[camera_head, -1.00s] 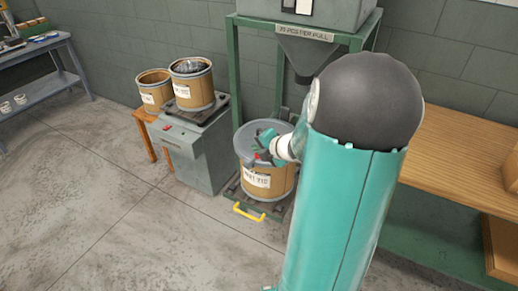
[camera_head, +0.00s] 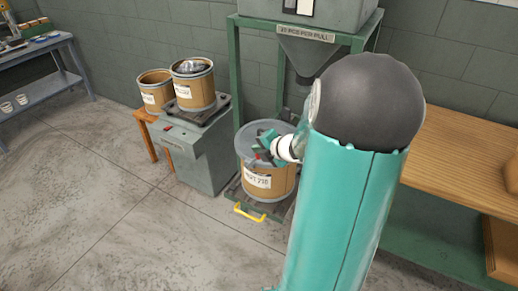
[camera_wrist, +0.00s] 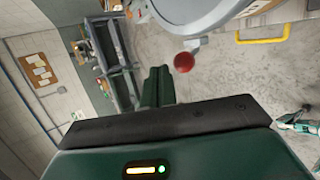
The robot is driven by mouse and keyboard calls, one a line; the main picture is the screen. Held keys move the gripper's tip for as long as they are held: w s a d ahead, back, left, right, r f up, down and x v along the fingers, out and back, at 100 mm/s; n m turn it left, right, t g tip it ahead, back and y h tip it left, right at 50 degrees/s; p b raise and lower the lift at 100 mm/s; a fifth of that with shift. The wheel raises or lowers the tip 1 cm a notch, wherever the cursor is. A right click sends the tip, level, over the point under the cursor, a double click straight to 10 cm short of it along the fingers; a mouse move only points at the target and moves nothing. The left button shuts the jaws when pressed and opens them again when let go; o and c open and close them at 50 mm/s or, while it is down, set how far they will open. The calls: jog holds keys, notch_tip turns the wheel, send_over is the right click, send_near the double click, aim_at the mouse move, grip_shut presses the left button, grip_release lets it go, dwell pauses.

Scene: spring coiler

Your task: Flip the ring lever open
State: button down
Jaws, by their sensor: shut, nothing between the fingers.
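A tan fibre drum (camera_head: 270,183) with a grey lid (camera_head: 249,134) and a white label stands under the hopper. The lid's metal ring shows at the top of the wrist view (camera_wrist: 199,22). A red ball knob (camera_wrist: 184,62), seemingly the ring lever's end, sits just outside the ring. A small red spot also shows at the drum's rim in the head view (camera_head: 262,157). My gripper (camera_wrist: 159,70) is shut and empty, its fingertips just left of the knob, with a small gap in the picture. In the head view my gripper (camera_head: 263,141) is over the lid's front side. The lever's arm is mostly hidden.
The drum stands on a low dolly with a yellow handle (camera_head: 249,212). To its left is a grey scale cabinet (camera_head: 200,157) carrying an open drum (camera_head: 193,90). A green hopper frame (camera_head: 235,75) stands behind, a wooden bench (camera_head: 460,165) at right. The floor at front left is clear.

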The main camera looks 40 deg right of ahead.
jog(key=shift+r, duration=0.15)
jog(key=shift+r, duration=0.65)
